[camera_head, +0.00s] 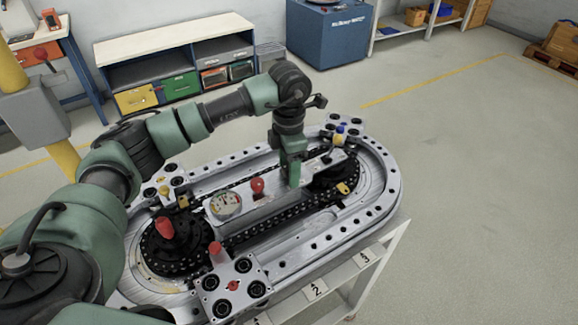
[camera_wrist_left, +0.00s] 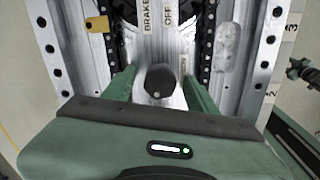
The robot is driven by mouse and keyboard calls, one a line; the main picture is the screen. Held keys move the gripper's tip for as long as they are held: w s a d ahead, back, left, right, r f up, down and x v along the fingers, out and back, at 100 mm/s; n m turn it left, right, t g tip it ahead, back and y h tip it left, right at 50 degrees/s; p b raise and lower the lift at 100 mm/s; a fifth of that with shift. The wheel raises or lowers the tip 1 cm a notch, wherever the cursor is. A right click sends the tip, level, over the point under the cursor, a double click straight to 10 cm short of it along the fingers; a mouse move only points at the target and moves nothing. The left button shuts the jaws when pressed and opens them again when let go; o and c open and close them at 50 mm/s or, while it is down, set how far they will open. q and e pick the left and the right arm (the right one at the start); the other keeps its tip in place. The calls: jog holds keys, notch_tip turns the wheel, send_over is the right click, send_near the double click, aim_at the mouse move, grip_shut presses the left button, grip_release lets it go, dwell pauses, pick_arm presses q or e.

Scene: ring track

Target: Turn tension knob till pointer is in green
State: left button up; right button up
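My left gripper (camera_head: 291,173) points down over the middle of the ring track. In the left wrist view, a dark round knob (camera_wrist_left: 160,80) sits between the two fingers of this gripper (camera_wrist_left: 160,88). The fingers are apart, one on each side of the knob, with a gap showing. The knob's label is only partly legible. In the head view the fingers hide the knob. A round gauge (camera_head: 225,204) lies left of the gripper on the centre plate; its pointer is too small to read. My right gripper cannot be made out.
A red ball-topped handle (camera_head: 257,185) stands between gauge and gripper. A red-topped post (camera_head: 165,228) rises over the near sprocket. A chain (camera_head: 285,225) runs along the track. A plate marked BRAKE OFF (camera_wrist_left: 158,18) lies beyond the knob. Open floor (camera_head: 480,150) lies right.

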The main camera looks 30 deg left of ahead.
pick_arm(q)
jog(key=shift+r+b, duration=0.95)
jog(key=shift+r, duration=3)
jog(key=shift+f, duration=0.1)
